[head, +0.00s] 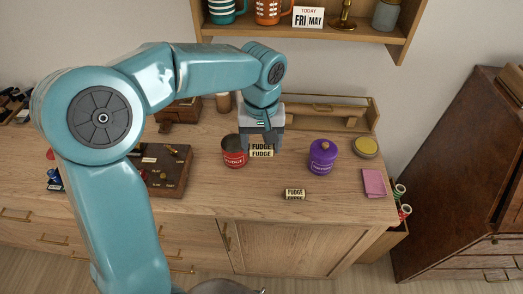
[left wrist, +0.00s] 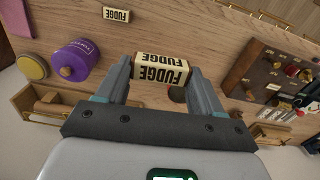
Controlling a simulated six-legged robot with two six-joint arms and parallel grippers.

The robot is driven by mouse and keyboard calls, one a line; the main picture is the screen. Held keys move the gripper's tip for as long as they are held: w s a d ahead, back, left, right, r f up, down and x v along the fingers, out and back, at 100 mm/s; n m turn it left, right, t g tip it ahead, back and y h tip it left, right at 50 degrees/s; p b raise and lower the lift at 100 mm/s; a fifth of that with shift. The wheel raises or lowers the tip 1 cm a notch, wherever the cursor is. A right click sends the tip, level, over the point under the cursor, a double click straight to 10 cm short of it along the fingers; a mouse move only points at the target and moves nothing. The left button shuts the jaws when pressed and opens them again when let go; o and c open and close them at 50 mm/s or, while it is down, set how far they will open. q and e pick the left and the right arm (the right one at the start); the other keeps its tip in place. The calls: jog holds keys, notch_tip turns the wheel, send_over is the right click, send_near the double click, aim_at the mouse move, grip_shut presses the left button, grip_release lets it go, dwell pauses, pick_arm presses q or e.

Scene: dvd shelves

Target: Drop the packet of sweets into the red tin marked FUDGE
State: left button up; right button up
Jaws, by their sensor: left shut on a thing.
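My left gripper (head: 262,141) is shut on a cream and black packet of sweets marked FUDGE (head: 261,150). The packet also shows between the two fingers in the left wrist view (left wrist: 162,71). The red tin (head: 235,152) stands open on the wooden top, just left of the held packet in the head view. In the left wrist view the tin is mostly hidden behind the packet and a finger. A second packet marked FUDGE (head: 295,194) lies near the front edge of the top; it also shows in the left wrist view (left wrist: 116,14). My right gripper is not in view.
A purple lidded tin (head: 322,157) and a yellow-topped round tin (head: 365,147) stand to the right. A pink cloth (head: 374,183) lies near the right edge. A dark panel with knobs (head: 160,170) is at the left. A wall shelf (head: 310,32) hangs above.

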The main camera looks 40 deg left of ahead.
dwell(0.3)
pick_arm(q)
jog(key=shift+w+m, duration=0.1)
jog(key=shift+m, duration=0.3)
jog(key=w+a+r+p, duration=0.2)
jog(key=w+a+p, duration=0.55)
jog(key=a, duration=0.45)
jog(key=s+a+f+b, duration=0.1)
jog(key=a+f, duration=0.3)
jog(key=f, duration=0.5)
jog(key=shift+s+a+n+b, duration=0.25)
jog(key=shift+s+n+b, duration=0.15)
jog(key=shift+b, duration=0.5)
jog(key=shift+r, duration=0.1)
